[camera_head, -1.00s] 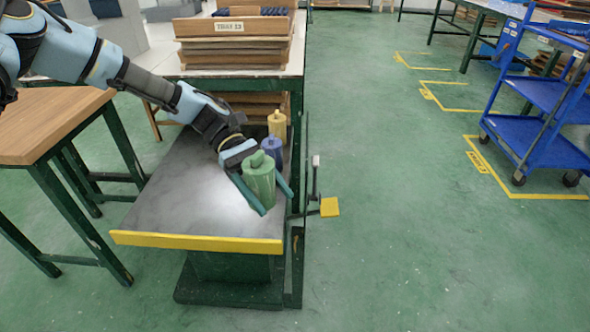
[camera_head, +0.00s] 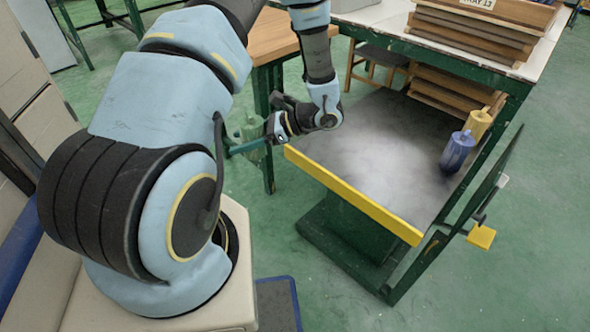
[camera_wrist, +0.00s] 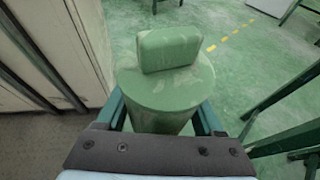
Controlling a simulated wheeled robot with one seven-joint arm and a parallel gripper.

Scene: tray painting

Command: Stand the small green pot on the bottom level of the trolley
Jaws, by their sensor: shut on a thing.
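The small green pot (camera_head: 252,129) is in my gripper (camera_head: 246,145), held in the air left of the dark lift table. In the wrist view the green pot (camera_wrist: 165,88) fills the middle, its block-shaped knob toward the top. The two teal fingers lie along its left and right sides, and my gripper is shut on it. In the head view my wrist and fingers partly cover the pot. The blue trolley is in none of the views now.
A blue pot (camera_head: 457,152) and a yellow pot (camera_head: 478,123) stand on the dark lift table (camera_head: 370,140), which has a yellow front edge. A wooden-topped table (camera_head: 275,40) is behind my arm. Pale cabinets (camera_wrist: 50,45) stand close on the left in the wrist view.

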